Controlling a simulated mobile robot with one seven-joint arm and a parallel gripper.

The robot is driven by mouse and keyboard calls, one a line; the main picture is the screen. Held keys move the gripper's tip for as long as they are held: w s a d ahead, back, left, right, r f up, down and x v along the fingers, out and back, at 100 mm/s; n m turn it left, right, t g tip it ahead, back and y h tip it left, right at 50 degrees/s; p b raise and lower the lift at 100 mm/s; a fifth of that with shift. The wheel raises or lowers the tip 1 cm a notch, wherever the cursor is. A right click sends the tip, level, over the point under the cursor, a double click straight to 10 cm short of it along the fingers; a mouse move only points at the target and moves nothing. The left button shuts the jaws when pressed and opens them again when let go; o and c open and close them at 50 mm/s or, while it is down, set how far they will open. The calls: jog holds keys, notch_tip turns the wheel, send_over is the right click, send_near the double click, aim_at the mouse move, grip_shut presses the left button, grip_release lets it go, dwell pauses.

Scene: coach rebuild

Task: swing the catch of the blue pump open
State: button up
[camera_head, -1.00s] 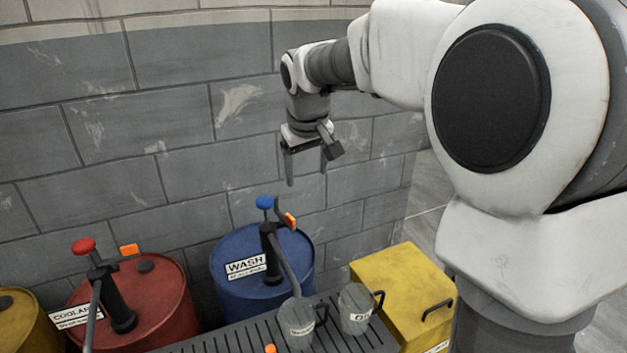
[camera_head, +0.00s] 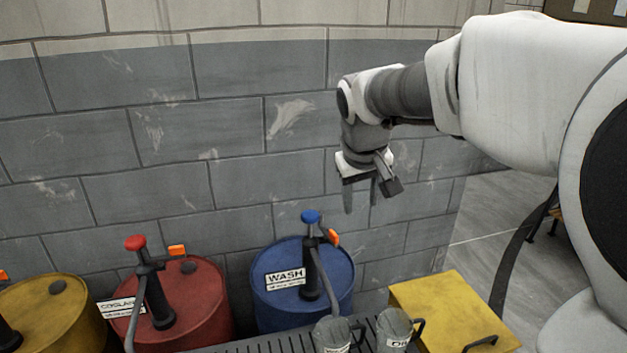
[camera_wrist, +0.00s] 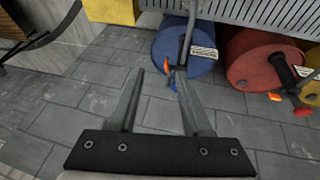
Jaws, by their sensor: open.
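The blue pump (camera_head: 311,218) stands on the blue drum labelled WASH (camera_head: 335,288), with a blue knob on top and a dark body. Its orange catch (camera_head: 333,238) sits to the right of the pump's head. My gripper (camera_head: 361,202) is open and empty, fingers down, above and to the right of the pump, apart from it. The orange catch (camera_wrist: 172,84) shows there as a small patch between the fingertips.
A red drum (camera_head: 205,305) with a red-knobbed pump and a yellow drum (camera_head: 70,318) stand to the left. Grey jugs (camera_head: 333,335) stand on a slatted bench (camera_head: 275,344) in front. A yellow box (camera_head: 440,308) is at right. A block wall (camera_head: 230,180) rises behind the drums.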

jog(key=shift+h, duration=0.7)
jog(key=w+a+f, duration=0.1)
jog(key=w+f, duration=0.1)
jog(key=w+a+f, duration=0.1)
jog(key=w+f, duration=0.1)
jog(key=w+a+f, duration=0.1)
jog(key=w+f, duration=0.1)
jog(key=shift+a+f, duration=0.25)
jog(key=shift+f, duration=0.05)
grip_shut()
jog(key=w+a+f+n+t, duration=0.1)
jog(key=w+a+f+t, duration=0.1)
jog(key=w+a+f, duration=0.4)
jog(key=p, duration=0.2)
send_near(329, 240)
jog(key=a+x, duration=0.1)
jog(key=x, duration=0.3)
jog(key=shift+w+d+f+h+p, duration=0.15)
jog(key=shift+d+f+h+p, duration=0.15)
jog(key=shift+d+h, duration=0.15)
